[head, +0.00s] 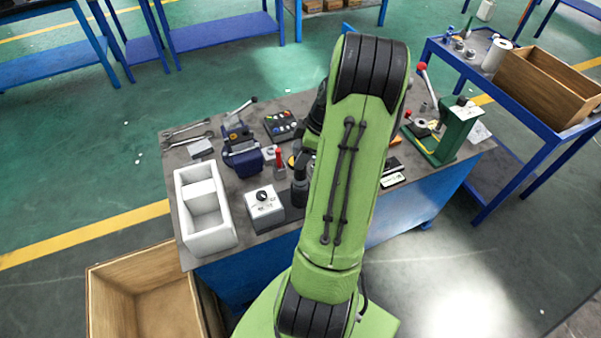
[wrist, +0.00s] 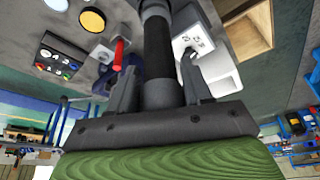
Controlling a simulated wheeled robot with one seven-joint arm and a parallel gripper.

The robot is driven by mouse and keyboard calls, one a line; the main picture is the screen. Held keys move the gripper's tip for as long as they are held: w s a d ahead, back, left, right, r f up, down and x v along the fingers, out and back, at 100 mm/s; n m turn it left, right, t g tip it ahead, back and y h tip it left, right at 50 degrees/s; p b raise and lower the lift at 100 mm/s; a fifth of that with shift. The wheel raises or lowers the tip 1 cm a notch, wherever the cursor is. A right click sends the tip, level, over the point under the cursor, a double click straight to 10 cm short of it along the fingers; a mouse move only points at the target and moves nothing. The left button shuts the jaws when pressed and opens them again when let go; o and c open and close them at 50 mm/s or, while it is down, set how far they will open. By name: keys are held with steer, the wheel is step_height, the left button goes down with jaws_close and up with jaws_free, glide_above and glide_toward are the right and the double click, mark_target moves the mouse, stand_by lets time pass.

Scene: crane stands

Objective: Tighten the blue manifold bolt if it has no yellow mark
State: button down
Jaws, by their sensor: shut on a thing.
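My gripper (wrist: 157,88) is shut on a dark cylindrical tool (wrist: 156,48), one finger on each side of its shaft. In the head view the tool (head: 299,188) hangs upright beside my arm, over the bench; my arm hides most of the gripper there. A blue vise-like block (head: 241,157) stands on the bench to the left. A blue body (wrist: 131,72) also shows behind the tool in the wrist view. I cannot make out the manifold bolt or any yellow mark on it in either view.
On the bench (head: 248,241) stand a white box with a black knob (head: 264,205), a white open tray (head: 206,236), a red-handled item (head: 278,157), a button panel (head: 281,126) and a green press (head: 456,128). Wrenches (head: 188,132) lie at the back left.

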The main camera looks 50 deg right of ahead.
steer(key=shift+r+p, duration=4)
steer(key=shift+r, duration=1.65)
